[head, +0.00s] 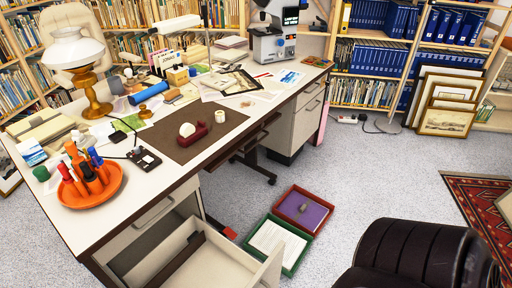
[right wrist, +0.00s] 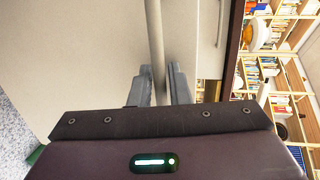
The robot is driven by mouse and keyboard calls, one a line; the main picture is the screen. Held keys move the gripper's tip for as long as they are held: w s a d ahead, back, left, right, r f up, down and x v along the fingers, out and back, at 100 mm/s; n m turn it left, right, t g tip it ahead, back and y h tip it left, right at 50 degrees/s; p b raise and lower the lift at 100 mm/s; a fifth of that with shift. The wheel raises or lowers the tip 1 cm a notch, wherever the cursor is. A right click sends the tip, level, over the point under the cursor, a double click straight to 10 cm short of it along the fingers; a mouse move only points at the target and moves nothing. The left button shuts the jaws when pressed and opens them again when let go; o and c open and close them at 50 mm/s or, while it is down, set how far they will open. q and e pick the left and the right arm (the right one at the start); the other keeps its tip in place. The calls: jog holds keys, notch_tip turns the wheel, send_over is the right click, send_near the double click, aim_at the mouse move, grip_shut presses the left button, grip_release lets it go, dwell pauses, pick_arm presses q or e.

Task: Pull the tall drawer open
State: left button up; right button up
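The tall drawer (head: 212,262) is in the pedestal at the desk's lower left in the head view. It stands pulled out, its inside partly visible and its near end cut off by the frame's bottom. In the right wrist view my right gripper (right wrist: 161,85) has one finger on each side of a thin cream edge (right wrist: 155,35), which looks like the top of the drawer's front panel. The fingers look closed on it, though my dark hand hides their bases. Neither gripper shows in the head view.
The desk (head: 237,113) is crowded, with a lamp (head: 82,70) and an orange pen tray (head: 92,190). Green and red trays (head: 290,258) (head: 322,224) lie on the floor right of the drawer. A dark padded chair (head: 410,255) is at lower right.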

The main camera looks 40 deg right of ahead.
jog(key=v, duration=0.7)
jog(key=shift+s, duration=0.4)
jog(key=shift+d, duration=0.1)
